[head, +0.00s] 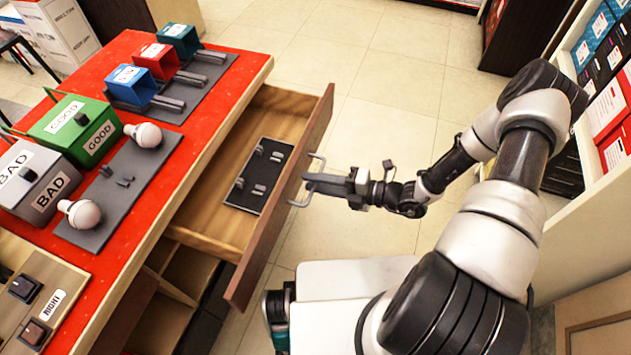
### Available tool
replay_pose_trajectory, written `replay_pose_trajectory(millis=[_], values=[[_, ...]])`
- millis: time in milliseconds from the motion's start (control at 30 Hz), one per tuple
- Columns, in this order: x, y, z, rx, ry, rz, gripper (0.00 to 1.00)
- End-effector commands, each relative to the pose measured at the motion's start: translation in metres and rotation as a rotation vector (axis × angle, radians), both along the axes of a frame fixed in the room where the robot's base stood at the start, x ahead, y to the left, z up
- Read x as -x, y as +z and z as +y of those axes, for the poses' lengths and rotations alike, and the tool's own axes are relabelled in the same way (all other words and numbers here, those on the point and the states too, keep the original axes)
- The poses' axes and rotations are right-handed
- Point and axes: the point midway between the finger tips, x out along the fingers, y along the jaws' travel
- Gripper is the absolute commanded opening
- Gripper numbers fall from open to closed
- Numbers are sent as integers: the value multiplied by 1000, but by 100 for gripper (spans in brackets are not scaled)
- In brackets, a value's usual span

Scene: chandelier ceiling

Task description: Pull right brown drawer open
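The brown drawer (264,250) under the red-topped table stands pulled well out, its wooden inside showing. A black tray (240,201) with several small grey parts lies in it. A pale bar handle (297,203) is on the drawer's front. My gripper (308,181) reaches in from the right, its fingertips at the middle of the handle. The fingers look close together on the bar, though the view is small here.
The red table (235,78) holds blue, red and teal bins, a green GOOD box (72,130), a grey BAD box (38,185) and two bulbs. Open cubbies (188,270) lie below the drawer. Tiled floor (375,85) is clear beyond my arm. Shelves (600,90) stand at right.

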Motion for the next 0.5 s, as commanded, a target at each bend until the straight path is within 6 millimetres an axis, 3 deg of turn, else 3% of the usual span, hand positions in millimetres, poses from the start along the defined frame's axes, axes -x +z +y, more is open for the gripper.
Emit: replay_pose_trajectory(millis=[167, 500], values=[[5, 4, -16, 3, -4, -1, 27], [35, 20, -88, 3, -4, -1, 27]])
